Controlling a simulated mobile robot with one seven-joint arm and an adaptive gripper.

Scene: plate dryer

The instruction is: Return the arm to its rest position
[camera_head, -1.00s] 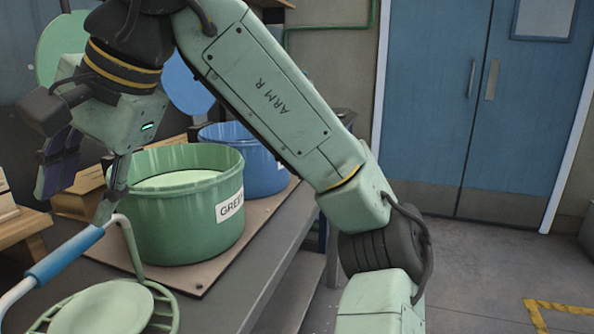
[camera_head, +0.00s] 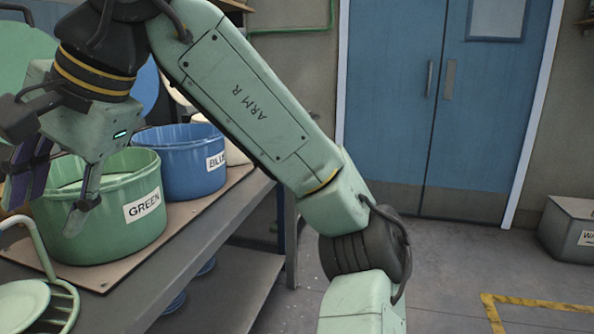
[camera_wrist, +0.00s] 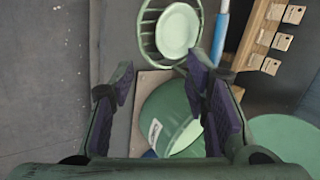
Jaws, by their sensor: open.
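My gripper (camera_head: 52,196) is open and empty, with its fingers pointing down. In the head view it overlaps the front left of the green tub marked GREEN (camera_head: 100,225); I cannot tell the exact gap. In the wrist view, the fingertips (camera_wrist: 160,75) stand apart with the tub (camera_wrist: 157,108) and part of the rack seen between and beyond them. My arm is bent and reaches over the table side. The light green plate rack (camera_head: 68,300) stands at lower left with a pale green plate (camera_head: 20,303) in it, cut by the frame edge.
A blue tub marked BLUE (camera_head: 180,165) stands behind the green one on a brown board (camera_head: 195,212). A pale tub is partly hidden behind it. A grey bin (camera_head: 570,228) stands far right. The floor before the blue doors (camera_head: 495,110) is clear.

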